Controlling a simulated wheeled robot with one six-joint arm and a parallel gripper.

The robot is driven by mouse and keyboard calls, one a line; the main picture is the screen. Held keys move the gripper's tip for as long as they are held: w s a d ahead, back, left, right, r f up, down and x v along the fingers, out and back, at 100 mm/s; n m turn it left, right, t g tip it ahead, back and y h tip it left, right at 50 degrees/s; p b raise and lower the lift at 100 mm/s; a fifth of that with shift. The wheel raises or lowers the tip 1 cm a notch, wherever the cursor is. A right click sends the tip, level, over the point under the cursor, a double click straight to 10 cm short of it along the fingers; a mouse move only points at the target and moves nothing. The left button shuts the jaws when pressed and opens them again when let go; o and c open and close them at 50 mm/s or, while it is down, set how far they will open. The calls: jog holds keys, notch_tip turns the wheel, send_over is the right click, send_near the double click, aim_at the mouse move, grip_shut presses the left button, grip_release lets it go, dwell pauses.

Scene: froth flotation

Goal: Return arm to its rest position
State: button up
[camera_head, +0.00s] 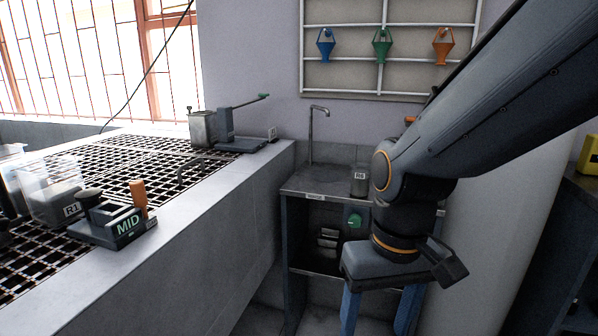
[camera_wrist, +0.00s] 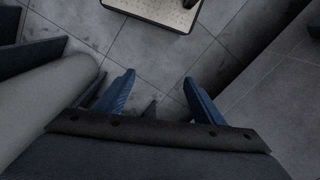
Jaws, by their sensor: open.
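My gripper (camera_head: 380,312) hangs at the lower middle right of the head view, pointing down, with its two blue fingers apart. In the wrist view my gripper (camera_wrist: 158,90) is open, with nothing between the fingers and tiled floor below. In the head view my arm comes in from the upper right and bends down at the wrist. The fingertips are cut off by the bottom edge there.
A small sink stand (camera_head: 309,240) with a tap and a grey container (camera_head: 359,181) marked R5 stands behind my gripper. A grated bench (camera_head: 215,215) fills the left, bearing a MID holder (camera_head: 105,228) and a bin (camera_head: 58,203) marked R1. A wall rack (camera_head: 345,80) holds coloured funnels.

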jog(key=d+r+m+p, duration=0.2)
jog(key=d+r+p, duration=0.5)
jog(key=p, duration=0.6)
jog(key=shift+s+d+h+p, duration=0.15)
jog(key=shift+h+p, duration=0.15)
jog(key=shift+p, duration=0.1)
dwell(0.4)
